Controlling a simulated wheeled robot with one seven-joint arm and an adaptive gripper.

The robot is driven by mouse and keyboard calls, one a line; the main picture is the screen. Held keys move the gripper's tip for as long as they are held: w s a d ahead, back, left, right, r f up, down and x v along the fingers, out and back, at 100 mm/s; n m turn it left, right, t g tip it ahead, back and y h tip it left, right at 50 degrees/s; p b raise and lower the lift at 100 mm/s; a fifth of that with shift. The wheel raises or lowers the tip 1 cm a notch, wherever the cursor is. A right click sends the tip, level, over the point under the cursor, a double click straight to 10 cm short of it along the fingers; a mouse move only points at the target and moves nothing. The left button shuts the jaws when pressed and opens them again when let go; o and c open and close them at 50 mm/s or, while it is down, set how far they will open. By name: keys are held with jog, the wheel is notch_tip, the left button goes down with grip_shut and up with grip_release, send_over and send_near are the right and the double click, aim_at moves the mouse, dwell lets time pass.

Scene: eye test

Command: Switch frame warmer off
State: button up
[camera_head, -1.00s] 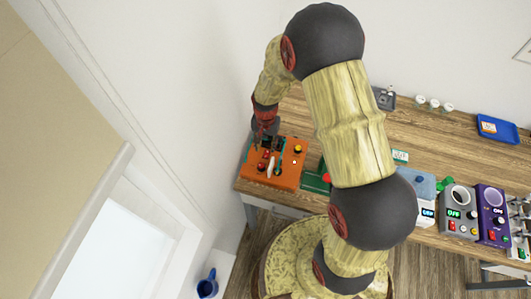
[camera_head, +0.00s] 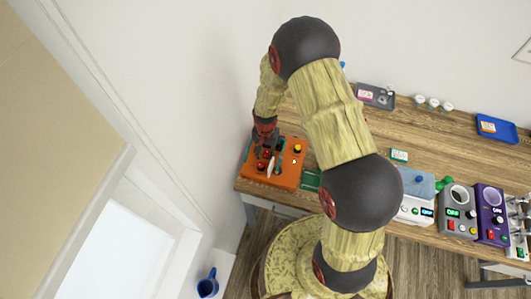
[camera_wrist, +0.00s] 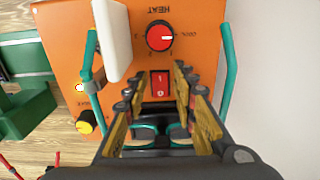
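The orange box (camera_head: 286,177) stands at the left end of the wooden table. In the wrist view its orange top (camera_wrist: 200,20) carries the word HEAT, a red round dial (camera_wrist: 160,37) and a red rocker switch (camera_wrist: 159,84). It appears to be the frame warmer. My gripper (camera_wrist: 160,75) is over the box, its two fingers apart on either side of the rocker switch, with nothing between them but the view of the switch. I cannot tell whether the fingertips touch the box or which way the rocker is pressed.
A white upright piece (camera_wrist: 112,40) stands left of the dial. Teal handles (camera_wrist: 229,75) flank the box top. A yellow knob (camera_wrist: 85,122) and a small pale light (camera_wrist: 80,87) are at left. A green object (camera_wrist: 25,105) lies beside the box. Grey (camera_head: 458,205) and purple (camera_head: 490,200) devices stand far right.

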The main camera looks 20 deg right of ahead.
jog(key=c, duration=0.6)
grip_shut()
jog(key=shift+w+d+r+g, duration=0.1)
jog(key=shift+w+d+g, duration=0.05)
jog(key=shift+g, duration=0.15)
jog(key=shift+w+d+g+y, duration=0.1)
jog(key=shift+w+g+y, duration=0.05)
jog(key=shift+g+y, duration=0.75)
jog(key=o, duration=0.9)
grip_release()
